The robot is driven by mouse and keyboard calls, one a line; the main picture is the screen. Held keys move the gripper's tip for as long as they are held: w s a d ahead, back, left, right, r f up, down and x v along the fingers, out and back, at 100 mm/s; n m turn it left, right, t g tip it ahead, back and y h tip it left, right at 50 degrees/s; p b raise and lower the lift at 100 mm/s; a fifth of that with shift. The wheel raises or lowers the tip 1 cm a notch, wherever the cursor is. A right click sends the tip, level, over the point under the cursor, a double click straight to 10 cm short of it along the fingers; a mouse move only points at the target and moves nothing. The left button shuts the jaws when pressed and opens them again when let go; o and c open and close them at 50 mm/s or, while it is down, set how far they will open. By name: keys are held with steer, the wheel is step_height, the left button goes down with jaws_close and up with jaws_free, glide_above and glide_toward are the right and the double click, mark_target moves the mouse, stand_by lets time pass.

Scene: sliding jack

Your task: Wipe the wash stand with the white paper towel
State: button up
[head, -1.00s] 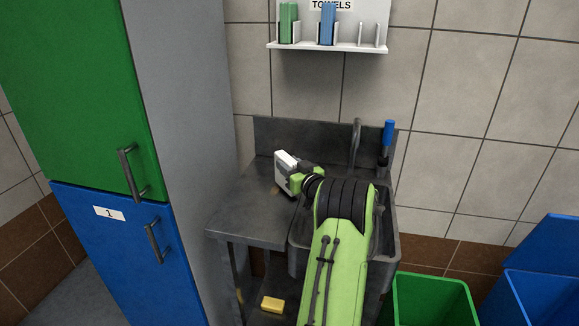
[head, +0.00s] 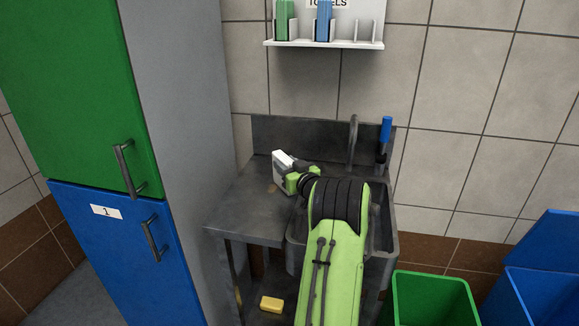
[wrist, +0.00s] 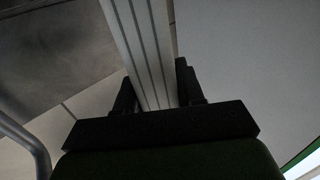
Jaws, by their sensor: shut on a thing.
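The wash stand (head: 245,208) is dark grey metal, with a flat top on the left and a sink basin on the right. My gripper (head: 287,169) is over the left part of the stand top and is shut on the white paper towel (head: 281,157). In the wrist view the towel (wrist: 143,45) shows as a pale block with lengthwise lines between the two dark fingers (wrist: 158,95). A small brownish mark shows on the stand top beside the towel. I cannot tell whether the towel touches the surface.
A tall locker (head: 100,240) with green and blue doors stands close on the left. A towel shelf (head: 325,43) holds green and blue towels above. A faucet (head: 353,140) and a blue-handled brush (head: 384,140) are at the back. A yellow sponge (head: 271,304) lies below. A green bin (head: 435,300) stands right.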

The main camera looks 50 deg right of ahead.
steer(key=shift+w+a+r, duration=0.2)
steer(key=shift+w+a, duration=0.25)
steer(key=shift+w, duration=0.1)
steer(key=shift+w+a+r, duration=0.15)
steer(key=shift+w+a, duration=0.3)
steer(key=shift+w, duration=0.05)
steer(key=shift+r, duration=0.1)
steer(key=shift+s+d+f+y, duration=0.3)
steer(key=shift+s+d, duration=0.35)
steer(key=shift+s, duration=0.2)
steer(key=shift+r, duration=0.15)
steer(key=shift+s+d+r+p, duration=0.15)
steer(key=shift+r+p, duration=0.45)
steer(key=shift+r, duration=0.85)
steer(key=shift+s+r+p, duration=0.15)
steer(key=shift+r+p, duration=0.45)
steer(key=shift+r, duration=0.85)
